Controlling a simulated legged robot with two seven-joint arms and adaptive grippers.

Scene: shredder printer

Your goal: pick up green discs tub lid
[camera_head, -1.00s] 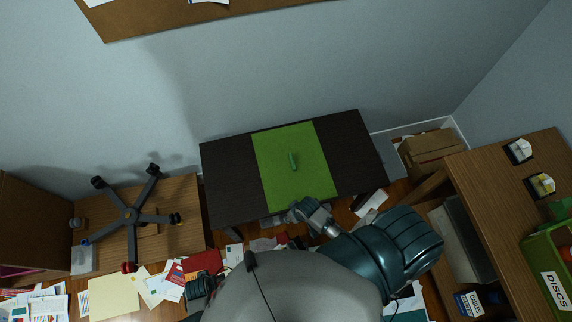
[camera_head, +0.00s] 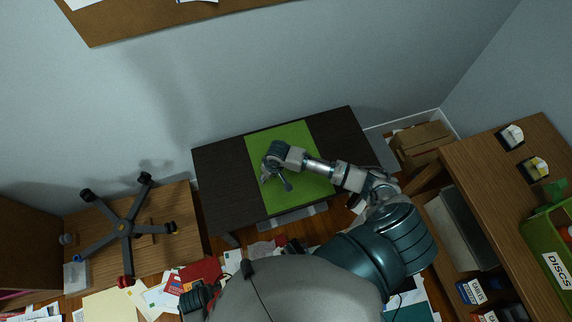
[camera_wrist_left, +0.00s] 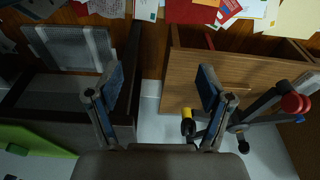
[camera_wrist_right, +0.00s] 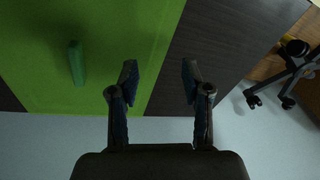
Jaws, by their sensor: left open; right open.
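The green lid (camera_head: 312,150) lies flat across the dark desk. Its raised handle is hidden by my right arm in the head view, but the handle (camera_wrist_right: 76,63) shows in the right wrist view, left of my fingers. My right gripper (camera_head: 276,183) is open and empty over the left part of the lid. In the right wrist view its fingers (camera_wrist_right: 159,68) straddle the lid's edge, with the handle outside them. My left gripper (camera_wrist_left: 160,82) is open and empty, facing the floor and a wooden cabinet. The green discs tub (camera_head: 541,241) is at the far right.
The dark desk (camera_head: 221,170) has bare top on both sides of the lid. A wooden desk (camera_head: 480,165) stands at the right, with a cardboard box (camera_head: 422,143) beside it. An overturned chair base (camera_head: 128,228) is at the left. Papers litter the floor.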

